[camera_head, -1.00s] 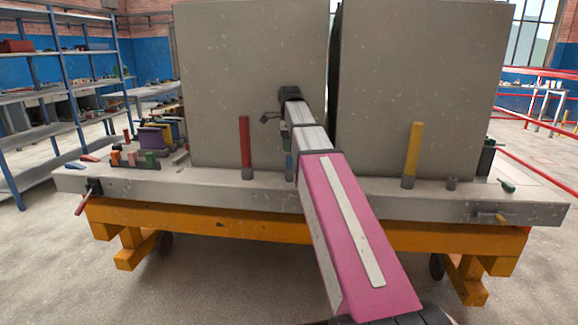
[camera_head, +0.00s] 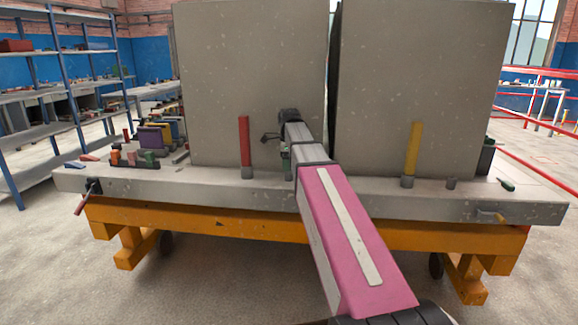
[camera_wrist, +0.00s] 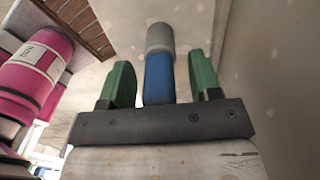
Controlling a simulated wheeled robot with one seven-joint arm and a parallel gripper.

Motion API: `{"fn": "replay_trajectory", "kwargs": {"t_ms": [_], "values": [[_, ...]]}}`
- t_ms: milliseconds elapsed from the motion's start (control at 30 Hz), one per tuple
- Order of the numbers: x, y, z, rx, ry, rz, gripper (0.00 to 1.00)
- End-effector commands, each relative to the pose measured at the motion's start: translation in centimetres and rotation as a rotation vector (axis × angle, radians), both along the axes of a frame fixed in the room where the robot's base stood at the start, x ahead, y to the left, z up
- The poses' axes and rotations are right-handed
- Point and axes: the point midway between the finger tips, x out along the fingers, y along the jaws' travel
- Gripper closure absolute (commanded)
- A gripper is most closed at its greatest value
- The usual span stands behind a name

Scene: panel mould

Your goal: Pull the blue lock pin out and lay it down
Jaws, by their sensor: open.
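The blue lock pin (camera_wrist: 159,78) shows in the wrist view, with a grey collar (camera_wrist: 160,38) at its far end. My gripper (camera_wrist: 161,84) is open, with one green finger on each side of the pin. Gaps show between the pin and both fingers. The near end of the pin is hidden behind the dark gripper bar. In the head view, my gripper (camera_head: 286,160) is low in front of the left panel, mostly hidden by my arm. I cannot make out the blue pin there.
A red pin (camera_head: 245,141) and a yellow pin (camera_head: 413,148) stand upright on the grey bed (camera_head: 240,192), left and right of my arm. Two tall grey panels (camera_head: 250,80) rise close behind. Several small blocks (camera_head: 155,138) crowd the bed's left end.

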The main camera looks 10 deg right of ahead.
Motion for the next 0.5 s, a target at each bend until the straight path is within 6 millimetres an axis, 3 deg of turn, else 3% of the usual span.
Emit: {"fn": "replay_trajectory", "kwargs": {"t_ms": [100, 267, 500], "values": [[0.01, 0.00, 0.01, 0.000, 0.000, 0.000, 0.46], [0.00, 0.00, 0.02, 0.000, 0.000, 0.000, 0.98], [0.02, -0.01, 0.16, 0.000, 0.000, 0.000, 1.00]]}}
